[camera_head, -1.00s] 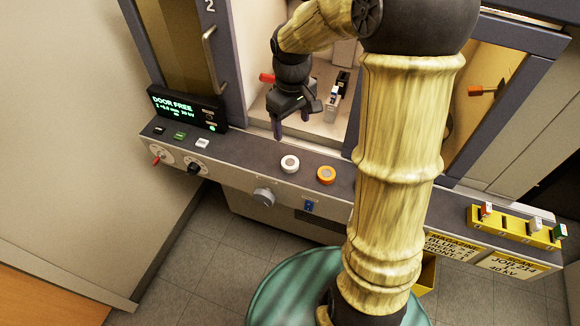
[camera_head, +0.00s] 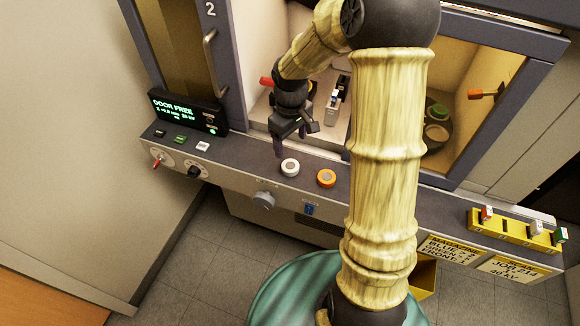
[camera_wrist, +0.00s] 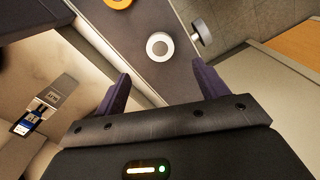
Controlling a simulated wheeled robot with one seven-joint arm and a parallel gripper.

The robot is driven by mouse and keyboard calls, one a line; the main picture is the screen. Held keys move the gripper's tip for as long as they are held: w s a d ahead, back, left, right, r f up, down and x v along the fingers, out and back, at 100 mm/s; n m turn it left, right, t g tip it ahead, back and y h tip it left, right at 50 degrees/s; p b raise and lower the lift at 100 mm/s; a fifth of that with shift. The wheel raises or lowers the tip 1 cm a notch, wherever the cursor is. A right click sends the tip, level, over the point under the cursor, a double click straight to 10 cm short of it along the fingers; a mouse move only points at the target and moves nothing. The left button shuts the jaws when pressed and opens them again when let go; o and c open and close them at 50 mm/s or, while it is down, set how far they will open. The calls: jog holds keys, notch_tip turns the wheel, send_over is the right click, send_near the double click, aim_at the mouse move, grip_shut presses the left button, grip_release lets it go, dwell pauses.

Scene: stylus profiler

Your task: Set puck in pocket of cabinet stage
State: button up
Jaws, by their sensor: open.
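My gripper (camera_head: 293,140) is open and empty. It hangs at the cabinet's open doorway, above the console ledge's back edge. In the wrist view the two dark fingers (camera_wrist: 161,75) stand wide apart. A white disc with a grey centre (camera_head: 290,166) lies on the ledge just in front of the fingers; it also shows beyond the fingertips in the wrist view (camera_wrist: 160,46). I cannot tell whether this disc is the puck or a button. Through the right window, a dark round stage (camera_head: 454,126) shows a green-topped round piece (camera_head: 437,112) and a pale circle (camera_head: 436,134). My arm partly hides it.
An orange disc (camera_head: 326,178) sits right of the white one. A small holder with a blue-marked piece (camera_wrist: 28,122) stands inside the cabinet. A yellow magazine (camera_head: 505,225) with several small pieces is at far right. A display (camera_head: 187,108) reads DOOR FREE.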

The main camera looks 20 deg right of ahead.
send_over(290, 166)
jog(key=shift+d+f, duration=0.1)
jog(key=shift+f, duration=2.3)
jog(key=shift+w+f+p, duration=0.1)
jog(key=shift+f+p, duration=0.3)
jog(key=shift+f, duration=2.2)
jog(key=c, duration=1.1)
